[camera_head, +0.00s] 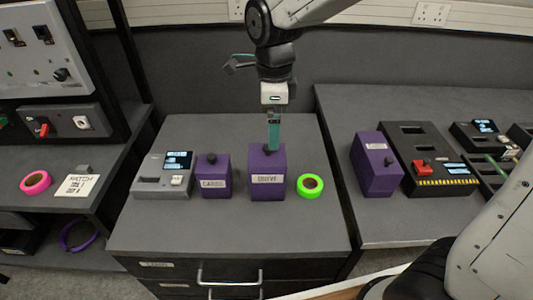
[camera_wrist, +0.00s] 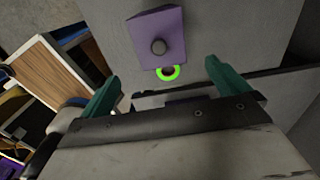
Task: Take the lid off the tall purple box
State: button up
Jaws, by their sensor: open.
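The tall purple box (camera_head: 267,185) stands upright on the middle cabinet, with a white label on its front. Its purple lid (camera_wrist: 150,24) is on and carries a dark round knob (camera_wrist: 158,47). My gripper (camera_head: 273,146) points down over this box, its teal fingers overlapping the knob in the head view. In the wrist view my gripper (camera_wrist: 162,70) is open and empty, and the knob shows beyond the fingertips, roughly between them. Whether a finger touches the lid cannot be told. The knob is partly hidden in the head view.
A shorter purple box (camera_head: 213,180) with a knob stands just left, beside a grey device (camera_head: 164,175). A green tape roll (camera_head: 310,186) lies close on the right. Another purple box (camera_head: 376,165) stands on the right-hand table. The cabinet's front strip is clear.

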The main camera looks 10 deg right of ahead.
aim_at(267, 151)
jog(key=f, duration=0.7)
jog(key=shift+w+a+f, duration=0.2)
jog(key=shift+a+f, duration=0.2)
jog(key=c, duration=0.9)
